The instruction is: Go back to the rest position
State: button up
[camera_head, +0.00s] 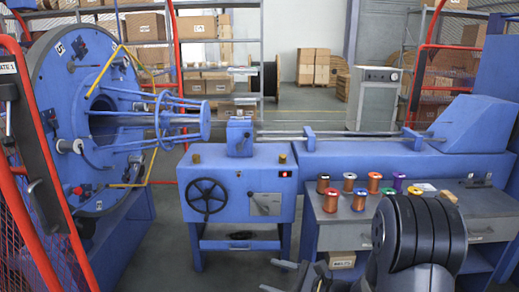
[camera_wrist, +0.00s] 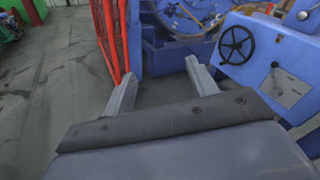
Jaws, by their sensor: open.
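My gripper (camera_wrist: 163,84) is open and empty in the wrist view, its two grey fingers apart with only floor and machine base showing between and beyond them. In the head view my gripper (camera_head: 278,276) shows at the bottom edge, low in front of the blue machine cabinet (camera_head: 268,180). My dark arm link covers part of the bench at the lower right. The cabinet carries a black handwheel (camera_head: 206,196), which also shows at the upper right of the wrist view (camera_wrist: 236,44).
Several wire spools (camera_head: 359,200) stand on the bench (camera_head: 340,232) at right. A large blue rotor disc (camera_head: 90,120) fills the left, beside red mesh guards (camera_head: 30,210). The guard (camera_wrist: 106,35) stands close beyond my left finger. Grey floor (camera_wrist: 45,75) is open at left.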

jog(key=s+a+r+n+g+h+p, duration=0.1)
jog(key=s+r+n+g, duration=0.1)
jog(key=s, duration=0.3)
jog(key=s+a+r+n+g+h+p, duration=0.1)
jog(key=s+a+r+n+g+p, duration=0.1)
jog(key=s+r+n+g, duration=0.1)
jog(key=s+n+g, duration=0.1)
jog(key=s+n, duration=0.1)
jog(key=s, duration=0.1)
jog(key=shift+s, duration=0.2)
